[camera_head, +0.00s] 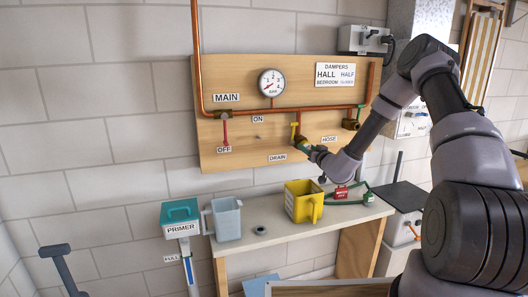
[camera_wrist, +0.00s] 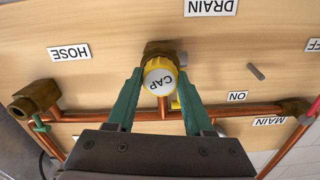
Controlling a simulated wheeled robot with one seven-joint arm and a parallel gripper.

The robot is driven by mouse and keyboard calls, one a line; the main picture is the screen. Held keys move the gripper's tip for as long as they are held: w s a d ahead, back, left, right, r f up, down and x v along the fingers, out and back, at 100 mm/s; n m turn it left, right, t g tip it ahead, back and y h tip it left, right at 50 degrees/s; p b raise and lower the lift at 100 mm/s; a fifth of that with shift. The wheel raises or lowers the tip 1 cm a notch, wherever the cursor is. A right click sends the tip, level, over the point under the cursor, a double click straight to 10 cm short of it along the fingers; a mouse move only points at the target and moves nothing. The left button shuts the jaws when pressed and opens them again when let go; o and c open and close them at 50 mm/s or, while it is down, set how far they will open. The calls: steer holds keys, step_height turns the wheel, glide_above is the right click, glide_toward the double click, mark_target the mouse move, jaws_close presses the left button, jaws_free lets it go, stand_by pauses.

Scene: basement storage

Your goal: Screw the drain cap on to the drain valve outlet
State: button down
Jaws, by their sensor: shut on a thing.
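In the head view my gripper (camera_head: 304,146) is at the valve under the copper pipe, and the cap is mostly hidden there. A yellow lever handle (camera_head: 295,126) shows above the gripper.
A bench (camera_head: 272,240) below holds a yellow jug (camera_head: 299,203), a grey-blue container (camera_head: 227,219) and a red tagged item (camera_head: 341,194). The hose outlet (camera_wrist: 38,97) and copper pipe (camera_wrist: 235,111) are close to my gripper. A peg (camera_wrist: 256,71) sticks out of the board.

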steer(key=m, duration=0.3)
steer(key=shift+r+m, duration=0.1)
steer(key=shift+m, duration=0.2)
steer(key=shift+a+m, duration=0.1)
steer(key=shift+m, duration=0.3)
steer(key=m, duration=0.2)
steer(key=shift+d+m, duration=0.25)
steer(key=shift+m, duration=1.15)
steer(key=shift+a+m, duration=0.2)
steer(key=shift+m, duration=0.4)
steer(key=shift+c, duration=1)
jaws_free()
